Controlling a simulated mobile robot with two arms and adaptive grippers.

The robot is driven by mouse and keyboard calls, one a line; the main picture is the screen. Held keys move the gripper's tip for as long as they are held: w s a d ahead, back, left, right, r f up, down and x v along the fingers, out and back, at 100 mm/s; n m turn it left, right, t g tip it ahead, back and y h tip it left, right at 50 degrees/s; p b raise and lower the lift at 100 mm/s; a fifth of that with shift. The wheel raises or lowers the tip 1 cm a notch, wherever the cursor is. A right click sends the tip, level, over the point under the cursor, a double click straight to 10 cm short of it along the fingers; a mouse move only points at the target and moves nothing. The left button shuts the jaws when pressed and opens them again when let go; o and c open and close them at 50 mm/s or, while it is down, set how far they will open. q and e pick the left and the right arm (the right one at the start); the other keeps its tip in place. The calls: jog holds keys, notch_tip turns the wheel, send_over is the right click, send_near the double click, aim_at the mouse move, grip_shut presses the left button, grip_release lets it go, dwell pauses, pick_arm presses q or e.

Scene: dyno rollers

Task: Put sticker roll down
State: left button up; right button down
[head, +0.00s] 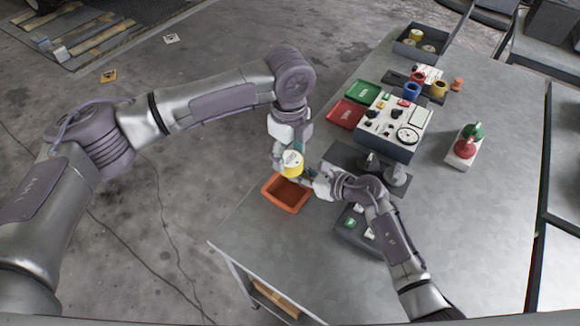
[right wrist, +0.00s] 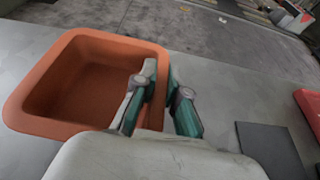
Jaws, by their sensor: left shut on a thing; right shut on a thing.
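A yellow sticker roll with a white top (head: 292,162) is in my left gripper (head: 284,158), which is shut on it. The roll is just above the far side of the orange bin (head: 272,194) in the head view. The bin is at the table's left edge, and its inside looks empty in the right wrist view (right wrist: 28,105). My right gripper (head: 307,181) is at the bin's right side. In the right wrist view its fingers (right wrist: 162,88) are shut on the bin's rim.
A control box (head: 390,143) stands beyond my right gripper, with green (head: 367,93) and red (head: 346,114) trays beside it. A grey bin with rolls (head: 411,48) is at the far end. Red and green bottles (head: 467,144) stand right. The table's front right is clear.

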pick_arm(q)
jog(key=n, duration=0.5)
jog(key=shift+s+f, duration=0.1)
jog(key=shift+f, duration=0.1)
jog(key=n, duration=0.5)
jog(key=shift+f, duration=0.2)
jog(key=n, duration=0.4)
jog(key=shift+f+n, duration=0.2)
jog(key=shift+n, duration=0.1)
jog(key=n, duration=0.3)
jog(key=shift+a+f+n, duration=0.15)
jog(key=shift+n, duration=0.15)
send_near(288, 195)
notch_tip(288, 195, down, 5)
jog(key=shift+f, duration=0.1)
jog(key=o, duration=1.1)
jog(key=shift+c, duration=0.2)
